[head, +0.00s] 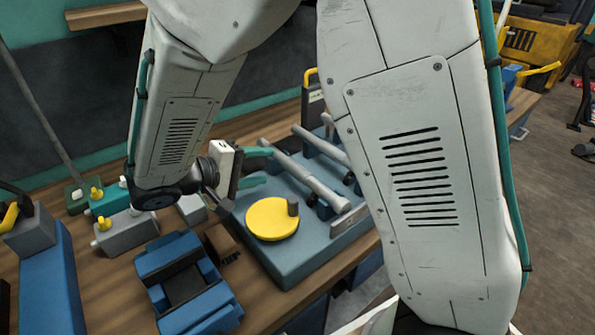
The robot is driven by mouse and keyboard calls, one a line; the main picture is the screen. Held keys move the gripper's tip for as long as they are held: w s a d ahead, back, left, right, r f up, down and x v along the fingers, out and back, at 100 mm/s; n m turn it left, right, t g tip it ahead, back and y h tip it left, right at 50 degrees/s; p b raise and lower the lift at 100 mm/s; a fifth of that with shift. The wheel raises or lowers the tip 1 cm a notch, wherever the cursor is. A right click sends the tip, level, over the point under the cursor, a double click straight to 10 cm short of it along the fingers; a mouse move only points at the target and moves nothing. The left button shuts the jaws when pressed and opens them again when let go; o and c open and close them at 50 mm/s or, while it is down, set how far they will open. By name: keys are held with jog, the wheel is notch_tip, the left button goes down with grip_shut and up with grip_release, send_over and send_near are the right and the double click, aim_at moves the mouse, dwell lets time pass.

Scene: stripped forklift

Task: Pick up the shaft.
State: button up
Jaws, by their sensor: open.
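A grey shaft (308,179) lies aslant on the blue-grey fixture base (325,254), its near end by a small metal plate. A second grey bar (318,145) lies behind it, partly hidden by my arm. I cannot tell for certain which of the two is the task's shaft. My gripper (262,167) is open, its teal fingers pointing right, with nothing seen between them. It is just left of the nearer shaft's far end. The upper fingertip overlaps that end in the picture; I cannot tell whether they touch.
A yellow disc (272,218) with a dark peg sits on the base. A blue clamp-like block (187,287) stands on the wooden bench at front left. Grey and teal boxes with yellow knobs (103,224) stand farther left. My arm covers much of the right.

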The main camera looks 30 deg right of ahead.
aim_at(285, 166)
jog(key=x, duration=0.7)
jog(key=shift+s+f, duration=0.15)
jog(key=shift+s, duration=0.2)
grip_shut()
jog(key=shift+a, duration=0.1)
dwell(0.9)
